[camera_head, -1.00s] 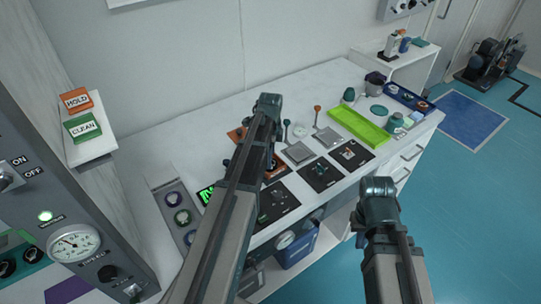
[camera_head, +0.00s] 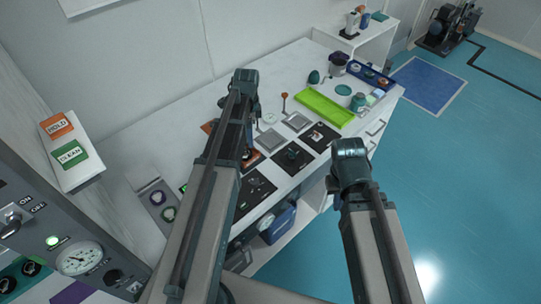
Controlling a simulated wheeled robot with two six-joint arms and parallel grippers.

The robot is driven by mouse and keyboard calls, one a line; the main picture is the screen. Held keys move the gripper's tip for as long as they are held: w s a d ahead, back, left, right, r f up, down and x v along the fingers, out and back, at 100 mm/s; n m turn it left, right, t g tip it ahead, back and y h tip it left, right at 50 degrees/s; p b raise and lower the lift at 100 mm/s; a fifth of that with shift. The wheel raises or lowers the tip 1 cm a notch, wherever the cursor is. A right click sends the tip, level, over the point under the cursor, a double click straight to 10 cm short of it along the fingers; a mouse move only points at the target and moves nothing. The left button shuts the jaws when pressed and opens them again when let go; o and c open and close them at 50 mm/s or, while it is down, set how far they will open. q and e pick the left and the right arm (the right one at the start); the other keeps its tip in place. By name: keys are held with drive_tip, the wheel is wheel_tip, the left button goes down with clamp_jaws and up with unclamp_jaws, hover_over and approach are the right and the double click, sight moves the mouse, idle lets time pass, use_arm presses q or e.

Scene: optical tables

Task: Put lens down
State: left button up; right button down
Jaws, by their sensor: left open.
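No lens can be told for certain. Two round pieces with dark purple and green rims (camera_head: 168,214) sit in a grey tray (camera_head: 148,189) at the left of the white bench.
A lime-green tray (camera_head: 323,108), grey square plates (camera_head: 296,121) and a blue tray (camera_head: 371,74) are on the bench's right part. An orange-knobbed stick (camera_head: 284,97) stands upright. A gauge panel (camera_head: 78,258) with HOLD and CLEAN blocks (camera_head: 71,154) is at left. The bench's back strip is clear.

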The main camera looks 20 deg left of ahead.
use_arm(q)
drive_tip(key=s+d+n+y, duration=0.1)
drive_tip(key=s+d+n, duration=0.8)
drive_tip(key=s+d, duration=1)
drive_tip(key=shift+d+n, duration=0.4)
drive_tip(key=shift+d, duration=0.7)
drive_tip(key=shift+r, duration=0.1)
wheel_tip(320, 180, down, 2)
drive_tip(key=shift+f+b, duration=0.25)
drive_tip(key=shift+b, duration=1)
